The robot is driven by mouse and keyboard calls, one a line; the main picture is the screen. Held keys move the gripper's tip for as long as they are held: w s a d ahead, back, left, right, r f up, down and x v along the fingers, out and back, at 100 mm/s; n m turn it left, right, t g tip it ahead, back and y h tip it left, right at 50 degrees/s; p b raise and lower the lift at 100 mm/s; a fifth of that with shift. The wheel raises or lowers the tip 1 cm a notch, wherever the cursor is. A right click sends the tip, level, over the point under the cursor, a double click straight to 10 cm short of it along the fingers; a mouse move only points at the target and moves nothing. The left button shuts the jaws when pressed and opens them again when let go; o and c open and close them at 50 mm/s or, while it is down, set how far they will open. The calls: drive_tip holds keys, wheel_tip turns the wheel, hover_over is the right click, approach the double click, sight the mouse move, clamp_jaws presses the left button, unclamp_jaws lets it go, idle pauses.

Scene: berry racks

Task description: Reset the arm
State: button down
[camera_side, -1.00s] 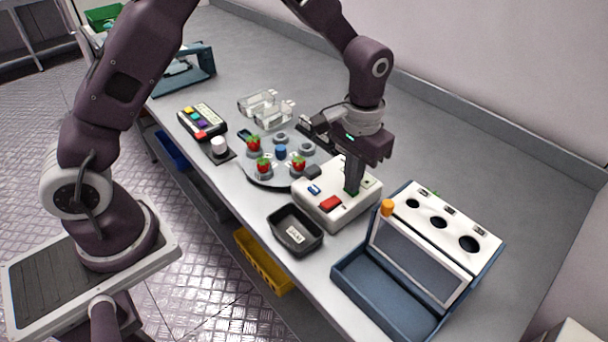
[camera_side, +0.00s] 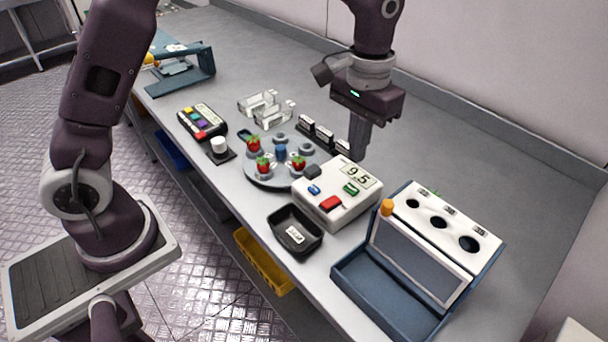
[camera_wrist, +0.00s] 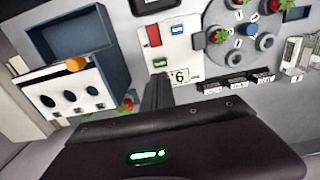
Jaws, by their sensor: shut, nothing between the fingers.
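My gripper (camera_side: 359,150) is shut and empty, pointing down above the bench behind the white button box. In the wrist view its closed fingers (camera_wrist: 157,82) show at the middle, in front of the button box's display edge. The white box (camera_side: 341,205) has red, blue, green and dark buttons, and its display reads about 95 in the side view. My gripper is apart from the box. The round grey carousel (camera_side: 262,181) holds three strawberries in cups, left of the box.
A blue sorter case (camera_side: 380,297) with three holes and an orange knob stands at right. A black tray (camera_side: 296,247) is in front of the box. Small dark racks (camera_side: 323,135), clear containers (camera_side: 267,112) and a coloured keypad (camera_side: 202,121) stand farther left. The back right bench is clear.

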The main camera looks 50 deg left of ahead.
drive_tip(key=s+a+r+t, duration=0.25)
drive_tip(key=s+r, duration=0.25)
drive_tip(key=r, duration=0.3)
drive_tip(key=s+a+r+t, duration=0.1)
drive_tip(key=s+a, duration=0.2)
drive_tip(key=s, duration=0.7)
drive_tip(key=s+a+r+t, duration=0.2)
drive_tip(key=s+a, duration=0.1)
drive_tip(key=s, duration=0.7)
drive_tip(key=shift+a, duration=0.3)
